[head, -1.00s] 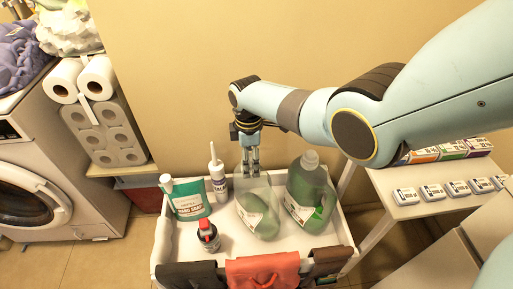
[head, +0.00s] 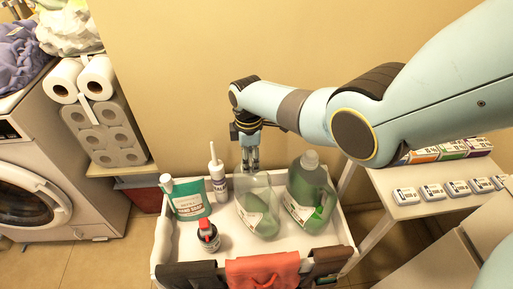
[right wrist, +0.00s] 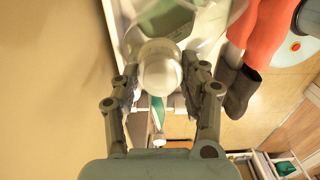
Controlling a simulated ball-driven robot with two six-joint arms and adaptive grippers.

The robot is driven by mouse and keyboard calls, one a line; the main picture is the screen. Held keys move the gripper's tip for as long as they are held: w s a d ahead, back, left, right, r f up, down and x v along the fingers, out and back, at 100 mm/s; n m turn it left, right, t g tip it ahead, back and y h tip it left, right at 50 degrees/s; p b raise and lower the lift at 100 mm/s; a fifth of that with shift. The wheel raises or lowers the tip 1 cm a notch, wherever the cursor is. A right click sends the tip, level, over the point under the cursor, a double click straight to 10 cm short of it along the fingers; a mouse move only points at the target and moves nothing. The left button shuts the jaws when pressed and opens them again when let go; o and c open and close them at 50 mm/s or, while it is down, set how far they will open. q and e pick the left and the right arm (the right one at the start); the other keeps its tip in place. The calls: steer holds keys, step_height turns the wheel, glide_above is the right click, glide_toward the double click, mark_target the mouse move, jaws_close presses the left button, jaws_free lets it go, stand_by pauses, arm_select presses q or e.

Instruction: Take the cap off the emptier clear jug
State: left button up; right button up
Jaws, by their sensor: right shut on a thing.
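The emptier clear jug (head: 258,205) stands left of the fuller clear jug in the cart's tray, with a little green liquid low inside. The fuller jug (head: 311,194) has more green liquid and a pale cap (head: 310,160). My right gripper (head: 251,166) points down at the top of the emptier jug. In the right wrist view its fingers (right wrist: 163,76) are shut on the round pale cap (right wrist: 160,68), with the clear jug behind it. I cannot tell whether the cap still touches the neck. My left gripper is not in view.
The white cart tray (head: 165,240) also holds a green-labelled refill pouch (head: 188,200), a white nozzle bottle (head: 218,180) and a dark red-topped bottle (head: 208,236). Cloths (head: 263,271) hang on its front edge. A side table (head: 415,205) with small boxes stands at right.

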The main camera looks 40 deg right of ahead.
steer(key=n, duration=0.4)
steer(key=shift+n, duration=0.3)
steer(key=n, duration=1)
steer(key=shift+s+p, duration=0.15)
steer(key=shift+p, duration=0.15)
steer(key=o, duration=1.4)
steer(key=shift+c, duration=0.2)
